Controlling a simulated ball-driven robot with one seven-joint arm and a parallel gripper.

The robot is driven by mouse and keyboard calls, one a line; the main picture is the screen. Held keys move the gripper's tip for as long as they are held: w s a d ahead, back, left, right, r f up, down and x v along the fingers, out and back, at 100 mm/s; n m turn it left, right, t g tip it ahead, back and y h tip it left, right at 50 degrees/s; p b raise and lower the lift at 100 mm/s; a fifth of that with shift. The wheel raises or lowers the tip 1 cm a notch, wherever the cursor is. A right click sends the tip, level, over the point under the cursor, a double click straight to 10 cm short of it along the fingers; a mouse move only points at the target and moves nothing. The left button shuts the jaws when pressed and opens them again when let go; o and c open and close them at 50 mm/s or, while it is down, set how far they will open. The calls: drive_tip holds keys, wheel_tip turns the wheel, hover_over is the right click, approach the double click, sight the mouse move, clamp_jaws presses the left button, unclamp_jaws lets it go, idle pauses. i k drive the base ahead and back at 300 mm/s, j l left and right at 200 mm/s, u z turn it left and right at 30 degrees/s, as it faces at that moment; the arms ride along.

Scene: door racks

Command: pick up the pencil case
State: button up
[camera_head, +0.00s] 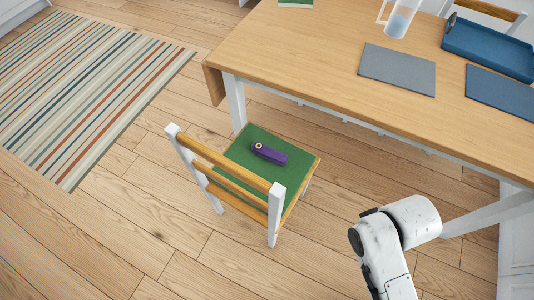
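A small purple case (270,154) with a yellow ring mark at its left end lies on the green seat of a chair (254,178). It looks like the pencil case. It lies flat, slanting slightly down to the right, with nothing on top of it. Part of my white arm shows at the lower right, apart from the chair and the case. My gripper is outside the picture.
The chair's backrest (222,161) faces the lower left. A wooden table (290,58) stands behind the chair, bearing a glass jug (401,20), grey mat (398,67), blue mat (503,94) and blue tray (490,45). A striped rug (85,90) lies left. Floor at lower left is clear.

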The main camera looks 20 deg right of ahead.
sight(275, 156)
drive_tip(key=i+l+u, duration=0.3)
drive_tip(key=i+l, duration=0.5)
drive_tip(key=i, duration=0.15)
